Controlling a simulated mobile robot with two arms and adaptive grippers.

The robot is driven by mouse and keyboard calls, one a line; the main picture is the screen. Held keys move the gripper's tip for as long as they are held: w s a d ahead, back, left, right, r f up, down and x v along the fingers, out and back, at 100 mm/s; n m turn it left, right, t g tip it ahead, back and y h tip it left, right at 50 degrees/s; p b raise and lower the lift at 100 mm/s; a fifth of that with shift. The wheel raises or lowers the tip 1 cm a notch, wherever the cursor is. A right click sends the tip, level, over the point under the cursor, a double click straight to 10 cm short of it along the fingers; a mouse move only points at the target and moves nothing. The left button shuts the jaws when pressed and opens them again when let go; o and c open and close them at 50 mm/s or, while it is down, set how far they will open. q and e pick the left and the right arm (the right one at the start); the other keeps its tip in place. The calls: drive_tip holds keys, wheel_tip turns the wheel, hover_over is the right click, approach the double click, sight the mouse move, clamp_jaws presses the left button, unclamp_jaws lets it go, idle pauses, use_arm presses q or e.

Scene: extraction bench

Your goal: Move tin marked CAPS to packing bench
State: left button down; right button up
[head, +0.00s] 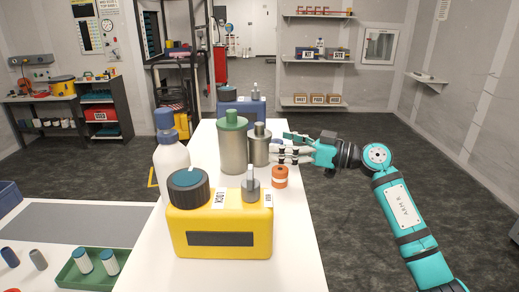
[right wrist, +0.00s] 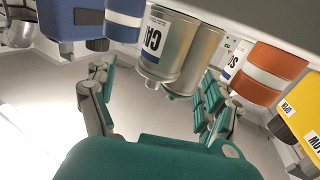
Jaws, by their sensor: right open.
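The tin marked CAPS is a small grey metal tin (head: 259,148) with a silver cap, standing upright on the white bench (head: 294,238). In the right wrist view, which looks upside down, the tin (right wrist: 162,38) shows a white label reading "CA", the rest cut off by its curve. My right gripper (head: 282,153) is open, just right of the tin, fingers pointing at it. In the right wrist view its fingers (right wrist: 155,92) are spread to either side of the tin, which appears beyond the tips; I cannot tell if they touch. My left gripper is not in view.
A taller green-capped tin (head: 232,148) stands close left of the tin. An orange container (head: 279,177) is just in front. A yellow can (head: 220,226), a white bottle (head: 171,160) and a blue can (head: 243,112) crowd the bench. Floor right of the bench is clear.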

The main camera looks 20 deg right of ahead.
sight(266, 139)
drive_tip(key=p+x, duration=0.1)
drive_tip(key=x, duration=0.3)
drive_tip(key=shift+a+r, duration=0.2)
drive_tip(key=shift+w+a+f, duration=0.1)
drive_tip(key=shift+w+a, duration=0.15)
drive_tip(key=shift+w, duration=0.05)
drive_tip(key=shift+d, duration=0.1)
drive_tip(key=shift+c, duration=1.2)
drive_tip(key=c, duration=0.7)
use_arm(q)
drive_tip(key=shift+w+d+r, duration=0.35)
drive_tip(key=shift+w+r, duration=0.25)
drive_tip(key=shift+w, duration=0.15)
use_arm(e)
clamp_jaws()
